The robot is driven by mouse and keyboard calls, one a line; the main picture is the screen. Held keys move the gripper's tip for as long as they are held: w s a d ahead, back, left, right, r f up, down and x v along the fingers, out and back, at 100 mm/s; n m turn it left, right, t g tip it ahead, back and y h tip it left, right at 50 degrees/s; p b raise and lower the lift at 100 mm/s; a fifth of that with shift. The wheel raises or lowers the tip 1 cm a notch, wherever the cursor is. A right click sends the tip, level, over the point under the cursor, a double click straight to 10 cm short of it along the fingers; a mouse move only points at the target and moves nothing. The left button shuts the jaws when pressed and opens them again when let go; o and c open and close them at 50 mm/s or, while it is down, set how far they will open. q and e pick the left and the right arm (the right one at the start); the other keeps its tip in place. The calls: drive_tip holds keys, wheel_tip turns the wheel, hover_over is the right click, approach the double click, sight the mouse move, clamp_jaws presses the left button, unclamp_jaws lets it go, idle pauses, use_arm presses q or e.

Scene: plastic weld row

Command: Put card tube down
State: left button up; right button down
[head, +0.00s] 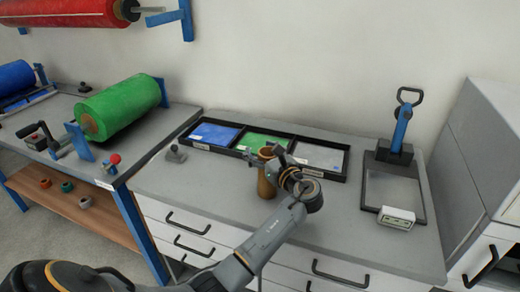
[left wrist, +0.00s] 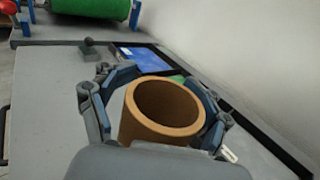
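The card tube (head: 266,184) is a brown, hollow, open-topped cylinder, upright over the grey worktop (head: 190,188) in front of the tray row. In the head view its lower end looks at or very near the worktop; I cannot tell if it touches. My left gripper (head: 268,163) is around the tube's upper part. My right gripper is not in view.
Behind the tube is a black tray row (head: 192,144) with blue, green and grey sections. A press with a blue lever (head: 400,130) stands right. A small dark knob (head: 176,153) stands left. A green roll (head: 120,108) lies on the left bench. Worktop left and right of the tube is clear.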

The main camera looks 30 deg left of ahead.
use_arm(q)
drive_tip(key=v, duration=1.2)
drive_tip(key=shift+b, duration=0.35)
